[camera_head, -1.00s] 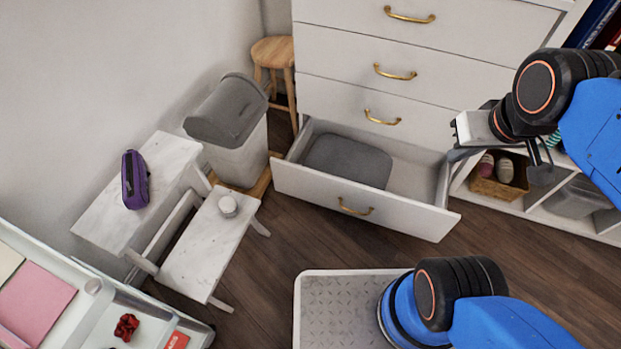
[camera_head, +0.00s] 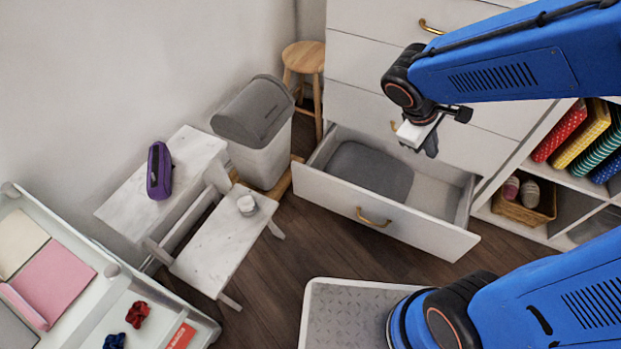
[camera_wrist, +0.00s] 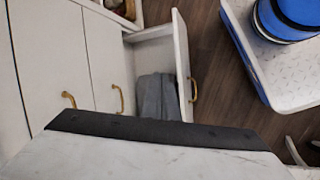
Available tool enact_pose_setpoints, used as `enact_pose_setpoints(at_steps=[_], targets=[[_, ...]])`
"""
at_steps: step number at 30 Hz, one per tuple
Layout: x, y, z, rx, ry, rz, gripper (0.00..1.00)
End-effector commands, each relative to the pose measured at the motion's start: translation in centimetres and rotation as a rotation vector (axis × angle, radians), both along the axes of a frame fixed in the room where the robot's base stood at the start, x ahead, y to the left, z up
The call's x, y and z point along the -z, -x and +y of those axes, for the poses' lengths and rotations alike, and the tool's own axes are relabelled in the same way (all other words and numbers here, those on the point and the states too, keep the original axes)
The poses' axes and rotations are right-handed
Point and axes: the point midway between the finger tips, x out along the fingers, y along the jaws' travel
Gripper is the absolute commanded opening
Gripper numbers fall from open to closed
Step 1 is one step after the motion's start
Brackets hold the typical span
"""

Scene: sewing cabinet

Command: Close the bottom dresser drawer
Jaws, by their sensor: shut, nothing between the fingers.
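The bottom drawer (camera_head: 425,225) of the white dresser (camera_head: 355,60) is pulled out. A grey folded item (camera_head: 368,170) lies in its left part. Its brass handle (camera_head: 374,217) faces the room. My gripper (camera_head: 430,150) is shut and empty, above the drawer's back right part and in front of the dresser's face. It does not appear to touch the drawer front. In the wrist view the open drawer's front (camera_wrist: 183,65) stands beyond the dresser face, with the grey item (camera_wrist: 157,97) inside. The gripper's fingertips cannot be made out in that view.
A grey-lidded bin (camera_head: 262,150) and a wooden stool (camera_head: 303,62) stand left of the drawer. A white bench desk (camera_head: 205,240) is further left. A shelf with a wicker basket (camera_head: 525,208) is at the right. Dark floor (camera_head: 265,285) is clear before the drawer.

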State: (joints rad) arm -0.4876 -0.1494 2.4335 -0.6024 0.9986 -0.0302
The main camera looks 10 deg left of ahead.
Motion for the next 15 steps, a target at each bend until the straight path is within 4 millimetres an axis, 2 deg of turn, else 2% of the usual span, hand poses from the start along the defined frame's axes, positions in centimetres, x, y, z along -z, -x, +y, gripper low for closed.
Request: enact_pose_setpoints(at_steps=[6, 15], targets=[[3.1, -2.9, 3.8, -0.205, 0.15, 0.061, 0.0], [7.8, -5.9, 10.1, -0.496, 0.35, 0.12, 0.0]])
